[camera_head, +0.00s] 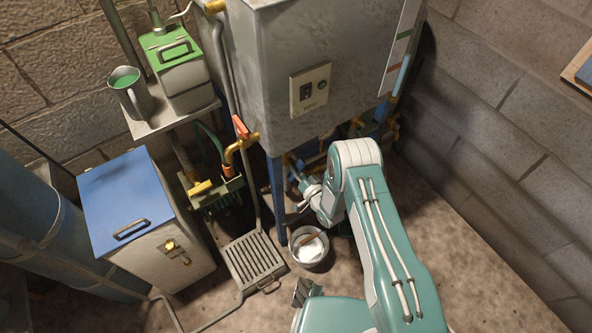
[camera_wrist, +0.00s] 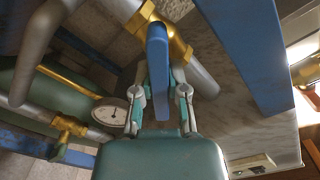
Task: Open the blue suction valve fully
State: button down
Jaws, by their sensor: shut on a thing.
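The blue valve lever (camera_wrist: 157,48) fills the middle of the wrist view, a flat blue handle on a brass valve body (camera_wrist: 178,48) in a grey pipe. The lever lies at an angle to that pipe in the picture. My gripper (camera_wrist: 159,84) has one finger on each side of the lever and is shut on it. In the head view my gripper (camera_head: 303,187) reaches under the grey tank, and the lever is hidden there or too small to make out.
A round gauge (camera_wrist: 110,114) and another brass valve (camera_wrist: 68,125) are at left in the wrist view. A blue tank leg (camera_wrist: 238,45) stands at right.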

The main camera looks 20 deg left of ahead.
jog(key=n, duration=0.4)
jog(key=shift+s+d+f, duration=0.1)
jog(key=shift+d+f, duration=0.05)
jog(key=shift+f, duration=0.15)
jog(key=shift+n, duration=2)
jog(key=c, duration=0.6)
grip_release()
jog(key=shift+c, duration=0.2)
jog(key=shift+r, duration=0.1)
jog(key=v, duration=1.1)
jog(key=shift+s+d, duration=0.2)
jog(key=shift+d, duration=0.15)
